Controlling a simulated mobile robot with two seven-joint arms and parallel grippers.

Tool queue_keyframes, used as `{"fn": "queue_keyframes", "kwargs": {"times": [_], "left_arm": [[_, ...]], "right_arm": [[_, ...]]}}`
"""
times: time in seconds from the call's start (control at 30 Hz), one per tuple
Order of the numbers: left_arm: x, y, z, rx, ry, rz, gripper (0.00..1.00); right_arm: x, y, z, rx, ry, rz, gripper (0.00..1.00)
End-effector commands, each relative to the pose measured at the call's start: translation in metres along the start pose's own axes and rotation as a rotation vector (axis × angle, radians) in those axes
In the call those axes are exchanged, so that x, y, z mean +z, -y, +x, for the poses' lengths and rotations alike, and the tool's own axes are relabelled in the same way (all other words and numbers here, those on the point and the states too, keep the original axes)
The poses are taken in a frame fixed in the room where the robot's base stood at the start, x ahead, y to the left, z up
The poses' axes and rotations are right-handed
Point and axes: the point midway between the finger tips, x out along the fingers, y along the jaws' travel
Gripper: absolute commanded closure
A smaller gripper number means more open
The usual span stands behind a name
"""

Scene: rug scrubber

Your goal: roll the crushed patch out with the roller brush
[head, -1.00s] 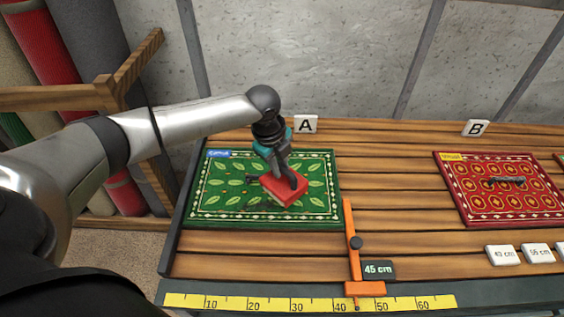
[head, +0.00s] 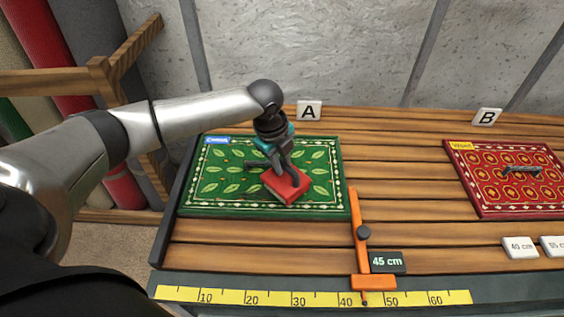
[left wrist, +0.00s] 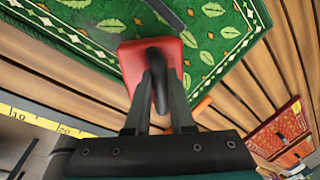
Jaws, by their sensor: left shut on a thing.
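My left gripper (head: 287,177) is shut on the dark handle of a red block-shaped brush (head: 294,188). The brush is at the right of the middle of the green leaf-patterned rug (head: 215,205); whether it touches the pile I cannot tell. The left wrist view shows the red brush (left wrist: 135,70) below the fingers (left wrist: 160,90), over the rug's border side. A dark bar-like thing (head: 256,164) lies on the green rug beside the gripper; I cannot tell whether it is a roller or a mark. A crushed patch cannot be made out. My right gripper is not in view.
A red rug (head: 485,200) under sign B bears a similar dark bar (head: 521,169). An orange slider (head: 361,240) with a 45 cm tag (head: 387,262) stands right of the green rug, above a yellow ruler (head: 275,297). White number tiles (head: 520,247) lie at right.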

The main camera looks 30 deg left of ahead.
Motion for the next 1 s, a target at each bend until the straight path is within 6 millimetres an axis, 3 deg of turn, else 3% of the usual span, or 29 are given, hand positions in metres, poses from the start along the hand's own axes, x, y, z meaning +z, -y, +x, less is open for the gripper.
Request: {"fn": "queue_keyframes", "kwargs": {"times": [1.0], "left_arm": [[0.0, -0.002, 0.015, -0.002, 0.0, 0.0, 1.0]], "right_arm": [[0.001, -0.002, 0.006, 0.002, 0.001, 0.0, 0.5]]}}
